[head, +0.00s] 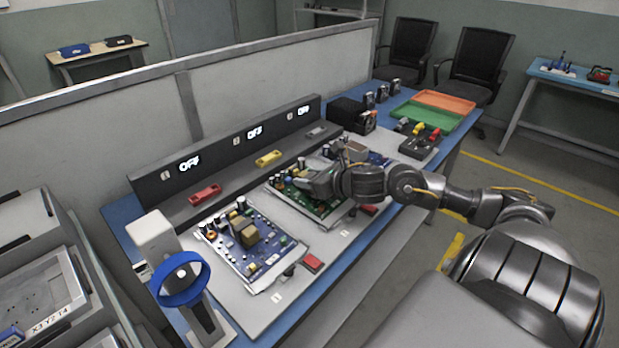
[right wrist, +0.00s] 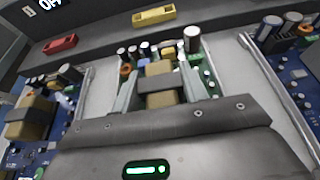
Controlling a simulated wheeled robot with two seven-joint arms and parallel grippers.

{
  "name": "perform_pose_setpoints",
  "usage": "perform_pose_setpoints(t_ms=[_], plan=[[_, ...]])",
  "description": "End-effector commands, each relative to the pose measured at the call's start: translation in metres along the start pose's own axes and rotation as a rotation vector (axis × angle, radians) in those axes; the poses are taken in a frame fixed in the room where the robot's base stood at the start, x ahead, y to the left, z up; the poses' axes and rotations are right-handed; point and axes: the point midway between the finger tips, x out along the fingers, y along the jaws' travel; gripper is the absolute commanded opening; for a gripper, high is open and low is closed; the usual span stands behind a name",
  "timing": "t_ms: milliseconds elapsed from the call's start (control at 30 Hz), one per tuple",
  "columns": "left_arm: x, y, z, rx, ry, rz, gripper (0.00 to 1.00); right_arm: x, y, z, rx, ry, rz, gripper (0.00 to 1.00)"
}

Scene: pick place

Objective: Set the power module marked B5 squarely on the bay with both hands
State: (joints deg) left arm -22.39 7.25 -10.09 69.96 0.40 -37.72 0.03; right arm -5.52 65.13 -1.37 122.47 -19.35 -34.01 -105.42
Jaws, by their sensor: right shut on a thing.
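No B5 mark is readable in either view. A green circuit board (head: 285,183) with tall capacitors sits in the middle place of the grey bench fixture. My right gripper (head: 322,180) reaches over it from the right and hides part of it. In the right wrist view, the gripper's fingers (right wrist: 160,88) are shut on a tan block with a grey band (right wrist: 158,68) that stands on the green board (right wrist: 205,75). I cannot tell whether the board is seated or lifted. My left gripper is in neither view.
Blue circuit boards lie on either side, one at the left (head: 270,262) and one at the right (head: 378,160). A dark panel (head: 225,155) with OFF displays stands behind. A blue ring on a stand (head: 163,292) is at front left. Green (head: 425,117) and orange trays lie far right.

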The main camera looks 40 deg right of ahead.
Motion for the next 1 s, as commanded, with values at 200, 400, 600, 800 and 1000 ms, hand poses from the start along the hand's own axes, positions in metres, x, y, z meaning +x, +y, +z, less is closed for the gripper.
perform_pose_setpoints(t_ms=[200,400,600,800,1000], plan=[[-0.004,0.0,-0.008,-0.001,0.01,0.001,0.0,0.0,0.0,-0.001,0.0,0.0,0.0,0.5],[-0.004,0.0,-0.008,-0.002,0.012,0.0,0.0,0.0,0.0,-0.001,0.0,0.0,0.0,0.65],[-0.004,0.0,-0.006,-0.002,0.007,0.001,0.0,0.0,0.0,0.0,0.0,0.0,0.0,0.65],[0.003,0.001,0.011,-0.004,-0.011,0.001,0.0,-0.004,0.0,0.002,-0.001,0.002,-0.001,0.65],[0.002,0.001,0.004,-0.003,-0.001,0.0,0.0,-0.027,-0.001,-0.001,-0.004,0.005,-0.001,0.65]])
